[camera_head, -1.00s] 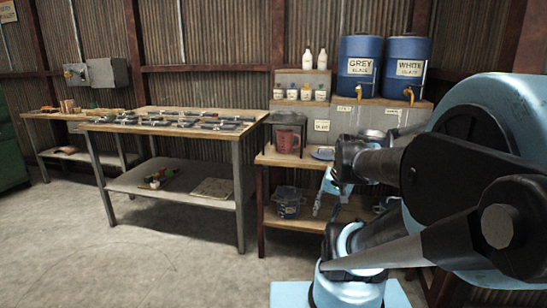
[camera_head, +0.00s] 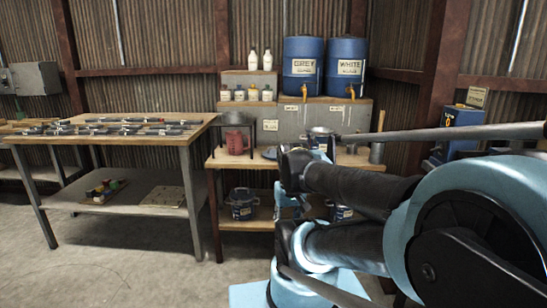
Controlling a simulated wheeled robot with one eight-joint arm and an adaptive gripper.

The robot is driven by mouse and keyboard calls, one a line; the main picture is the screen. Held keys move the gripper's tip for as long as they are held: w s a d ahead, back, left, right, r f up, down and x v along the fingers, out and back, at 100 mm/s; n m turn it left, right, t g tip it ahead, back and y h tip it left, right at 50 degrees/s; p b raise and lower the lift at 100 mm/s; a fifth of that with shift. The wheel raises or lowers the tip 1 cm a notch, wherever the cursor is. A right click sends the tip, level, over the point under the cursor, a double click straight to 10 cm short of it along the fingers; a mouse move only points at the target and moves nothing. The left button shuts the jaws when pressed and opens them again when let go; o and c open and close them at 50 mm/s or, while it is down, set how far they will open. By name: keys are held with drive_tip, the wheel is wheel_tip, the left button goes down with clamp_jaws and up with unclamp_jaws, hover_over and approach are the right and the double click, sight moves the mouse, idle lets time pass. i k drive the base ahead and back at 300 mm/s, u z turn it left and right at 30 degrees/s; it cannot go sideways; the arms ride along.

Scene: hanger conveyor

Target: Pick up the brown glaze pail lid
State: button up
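I cannot make out a brown lid in this view. A dark blue pail (camera_head: 242,204) with a label stands on the lower shelf of the wooden bench. A second dark blue pail (camera_head: 343,212) stands farther right on that shelf, partly hidden by my arm. My arm fills the right side. Its end, my gripper (camera_head: 286,207), seems to be the small pale blue part in front of the lower shelf, mostly behind my arm links. Its fingers are too small and hidden to read.
A table (camera_head: 110,140) with dark tools on top stands at left, with small items on its lower shelf. A red jug (camera_head: 236,142) sits on the bench. The floor in front is clear.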

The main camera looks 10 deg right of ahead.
sight(268, 154)
drive_tip(key=z, duration=0.6)
drive_tip(key=k, duration=1.3)
drive_tip(key=u, duration=0.55)
drive_tip(key=i, duration=2.1)
drive_tip(key=z, duration=0.4)
